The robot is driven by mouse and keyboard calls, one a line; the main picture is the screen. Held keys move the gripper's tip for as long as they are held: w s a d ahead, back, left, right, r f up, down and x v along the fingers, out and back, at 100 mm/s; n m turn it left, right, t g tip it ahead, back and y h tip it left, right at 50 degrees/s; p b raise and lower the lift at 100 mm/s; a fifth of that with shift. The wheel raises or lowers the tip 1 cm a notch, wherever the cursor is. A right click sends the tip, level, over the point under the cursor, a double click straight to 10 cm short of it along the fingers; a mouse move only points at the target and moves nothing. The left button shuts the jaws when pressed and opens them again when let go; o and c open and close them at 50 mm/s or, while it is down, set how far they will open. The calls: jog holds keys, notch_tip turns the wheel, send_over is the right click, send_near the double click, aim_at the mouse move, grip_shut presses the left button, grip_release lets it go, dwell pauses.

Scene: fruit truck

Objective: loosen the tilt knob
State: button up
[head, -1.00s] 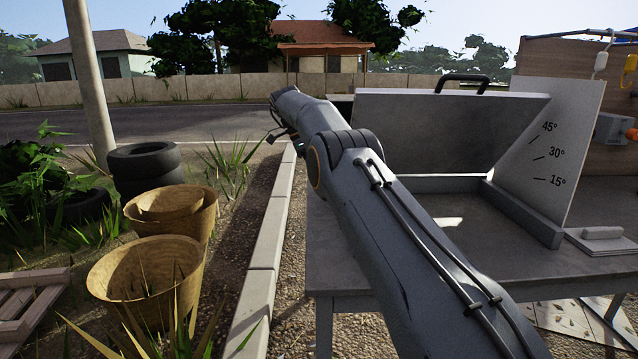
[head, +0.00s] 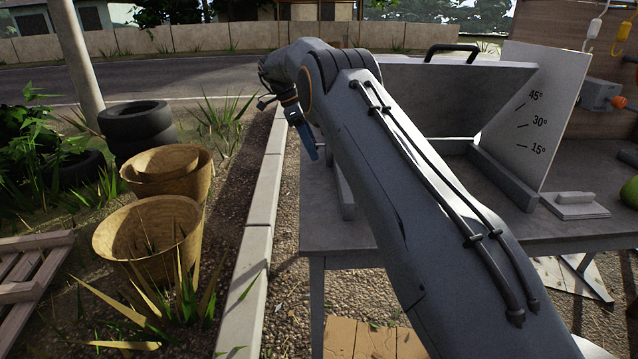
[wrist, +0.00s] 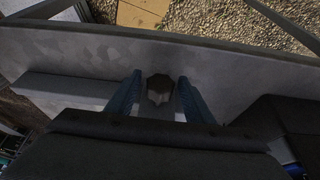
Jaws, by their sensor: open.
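The tilting board (head: 430,95) stands raised on the grey table, with a black handle (head: 452,50) on its top edge. A side plate (head: 535,110) marked 15°, 30° and 45° stands at its right. My gripper (head: 305,135) is at the left of the board, its blue fingers pointing down. In the wrist view my gripper (wrist: 159,80) is open. A small dark faceted knob (wrist: 160,88), apparently the tilt knob, shows between the fingers against a grey surface. I cannot tell whether the fingers touch it. The knob is not visible in the head view.
A grey block (head: 574,204) and a green fruit (head: 630,192) are on the table's right. An orange-tipped grey device (head: 600,95) is on the wooden panel. Baskets (head: 150,235) and stacked tyres (head: 137,125) stand left beyond a concrete kerb (head: 245,240).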

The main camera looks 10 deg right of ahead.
jog(key=shift+s+r+m+t+h+p, duration=0.15)
jog(key=shift+t+p, duration=0.55)
jog(key=shift+p, duration=1.85)
jog(key=shift+w+r+m+t+h+p, duration=0.2)
jog(key=shift+t+p, duration=0.5)
jog(key=shift+p, duration=1.8)
